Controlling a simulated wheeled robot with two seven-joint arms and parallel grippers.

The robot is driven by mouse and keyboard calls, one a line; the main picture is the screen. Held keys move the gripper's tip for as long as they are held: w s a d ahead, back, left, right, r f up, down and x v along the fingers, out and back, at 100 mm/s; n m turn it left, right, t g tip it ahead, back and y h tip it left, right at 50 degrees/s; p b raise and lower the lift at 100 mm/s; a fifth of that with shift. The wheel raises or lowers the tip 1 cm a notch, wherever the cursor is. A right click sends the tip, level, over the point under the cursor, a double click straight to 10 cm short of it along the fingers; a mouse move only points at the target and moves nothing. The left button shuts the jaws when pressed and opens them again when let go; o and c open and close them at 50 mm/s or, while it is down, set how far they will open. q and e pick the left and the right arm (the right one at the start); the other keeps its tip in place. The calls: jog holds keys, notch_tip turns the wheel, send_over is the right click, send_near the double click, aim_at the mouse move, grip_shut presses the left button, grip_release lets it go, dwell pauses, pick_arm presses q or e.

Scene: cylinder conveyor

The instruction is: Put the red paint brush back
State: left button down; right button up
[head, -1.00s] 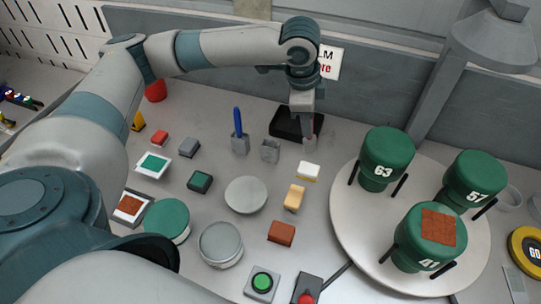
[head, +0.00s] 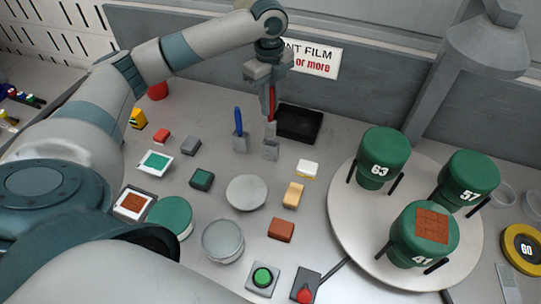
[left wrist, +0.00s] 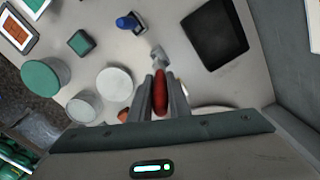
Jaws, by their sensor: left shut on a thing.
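My left gripper (head: 269,88) is shut on the red paint brush (head: 272,104) and holds it upright, lower end down. A blue brush (head: 238,120) stands in a second grey holder (head: 240,144) just to the left. My right gripper is not in view.
A black tray (head: 299,123) lies right of the holder, near the back wall. A turntable (head: 350,226) with green numbered cylinders stands at the right. Small blocks, a grey disc (head: 246,193) and buttons lie in front.

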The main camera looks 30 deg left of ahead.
aim_at(270, 126)
pick_arm(q)
notch_tip(270, 126, down, 5)
jog(key=shift+f+p, duration=0.1)
jog(key=shift+p, duration=1.05)
jog(key=shift+f, duration=0.7)
notch_tip(270, 126, down, 3)
jog(key=shift+r+p, duration=0.2)
jog(key=shift+p, duration=0.6)
jog(key=shift+f, duration=0.45)
jog(key=c, duration=1.7)
grip_release()
jog(key=shift+o, duration=0.2)
